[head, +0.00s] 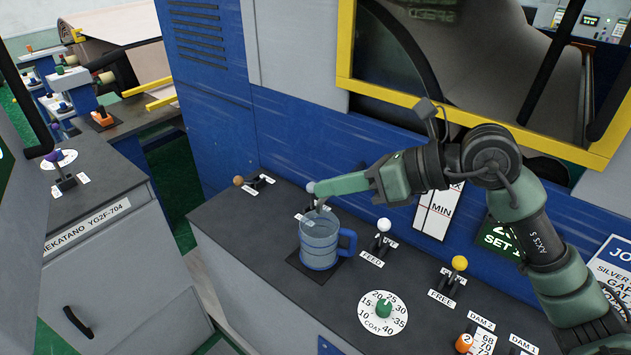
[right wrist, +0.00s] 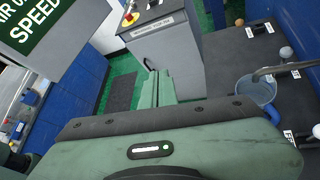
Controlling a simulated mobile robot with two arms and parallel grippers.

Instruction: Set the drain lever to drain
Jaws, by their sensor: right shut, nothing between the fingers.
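Several levers stand on the dark counter, and none of their readable labels says drain. One has a brown knob (head: 238,181), also in the right wrist view (right wrist: 240,22). One has a grey knob (head: 311,187), also in the right wrist view (right wrist: 286,52). A white-knobbed lever (head: 384,225) stands by a FEED label, a yellow-knobbed one (head: 459,263) by a FREE label. My right gripper (head: 322,188) is shut and empty, above the counter; its tips appear close to the grey knob. Its closed fingers show in the right wrist view (right wrist: 155,90). My left gripper is out of view.
A blue see-through jug (head: 318,250) stands on the counter below my right gripper. A COAT dial (head: 383,312) is nearer the front. A grey cabinet (head: 130,270) with a purple-knobbed lever (head: 54,156) is at left, across a green-floored gap.

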